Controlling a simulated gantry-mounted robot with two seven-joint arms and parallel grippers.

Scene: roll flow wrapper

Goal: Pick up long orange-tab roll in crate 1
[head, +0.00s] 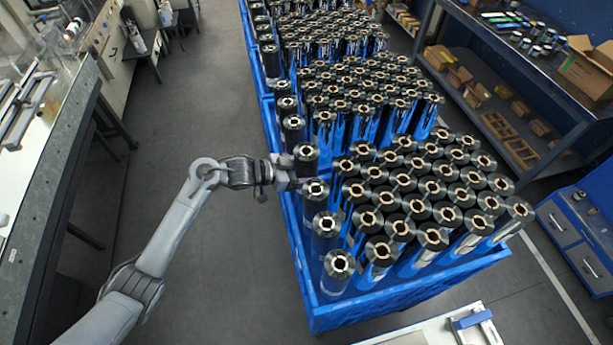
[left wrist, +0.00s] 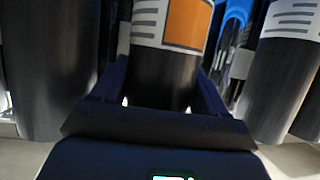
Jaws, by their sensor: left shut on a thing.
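My left gripper (head: 303,183) reaches in from the left at the left side of the near blue crate (head: 405,301). It is shut on a long roll with an orange tab. In the left wrist view this roll (left wrist: 160,80) stands between the two fingers of the left gripper (left wrist: 160,100). Its orange tab (left wrist: 187,22) and part of a white label show at the top. In the head view the held roll (head: 315,190) appears at the crate's left row, close to neighbouring rolls. I cannot tell if it is lifted. My right gripper is not in view.
Many dark-topped rolls (head: 428,188) fill the near crate closely. More rolls (head: 330,35) stand in crates behind. A dark roll (left wrist: 45,70) stands close on the left in the wrist view, another (left wrist: 280,80) on the right. Grey floor (head: 200,110) is clear left of the crates.

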